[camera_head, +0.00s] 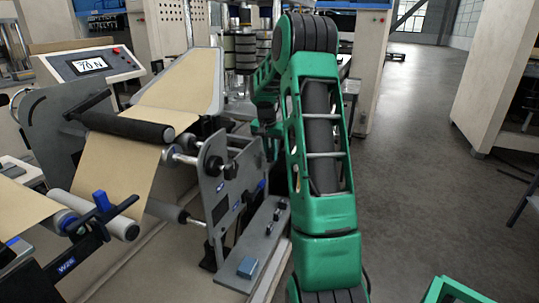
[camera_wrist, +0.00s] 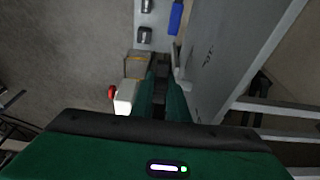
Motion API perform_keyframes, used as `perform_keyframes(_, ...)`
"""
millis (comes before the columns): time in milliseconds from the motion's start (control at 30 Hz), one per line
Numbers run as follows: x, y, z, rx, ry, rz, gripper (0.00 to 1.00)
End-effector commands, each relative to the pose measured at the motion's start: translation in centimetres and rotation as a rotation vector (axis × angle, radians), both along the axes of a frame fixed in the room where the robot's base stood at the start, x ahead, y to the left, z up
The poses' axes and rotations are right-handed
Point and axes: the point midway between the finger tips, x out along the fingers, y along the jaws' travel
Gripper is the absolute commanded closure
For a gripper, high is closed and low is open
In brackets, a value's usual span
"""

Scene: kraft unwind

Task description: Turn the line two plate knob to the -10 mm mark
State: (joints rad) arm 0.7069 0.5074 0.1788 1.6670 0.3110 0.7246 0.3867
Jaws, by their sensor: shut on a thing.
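A grey side plate (camera_wrist: 230,60) runs down the right half of the wrist view, with small dark marks on its face that are too small to read. My gripper (camera_wrist: 158,78) has its two dark green fingers close together beside this plate. It is shut on a small part that the fingers mostly hide, apparently the plate knob. A pale grey lever-like piece (camera_wrist: 181,72) shows between the right finger and the plate. In the head view, a grey side plate (camera_head: 214,170) stands at the end of the rollers. My arm hides much of the area to its right, and my fingertips are not clear there.
Brown paper web (camera_head: 115,170) runs over rollers at the left, below a display panel (camera_head: 90,65). A white box with a red button (camera_wrist: 122,100) is left of my fingers. Open floor lies right.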

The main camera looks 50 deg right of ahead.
Motion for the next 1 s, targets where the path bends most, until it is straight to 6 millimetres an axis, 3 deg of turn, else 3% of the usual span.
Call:
perform_keyframes(400, 0.47, 0.86, 0.0, -0.204, -0.091, 0.013, 1.0)
perform_keyframes(967, 0.64, 1.03, -0.09, -0.24, -0.11, 0.016, 1.0)
perform_keyframes(1000, 0.65, 1.03, -0.09, -0.24, -0.11, 0.016, 0.83)
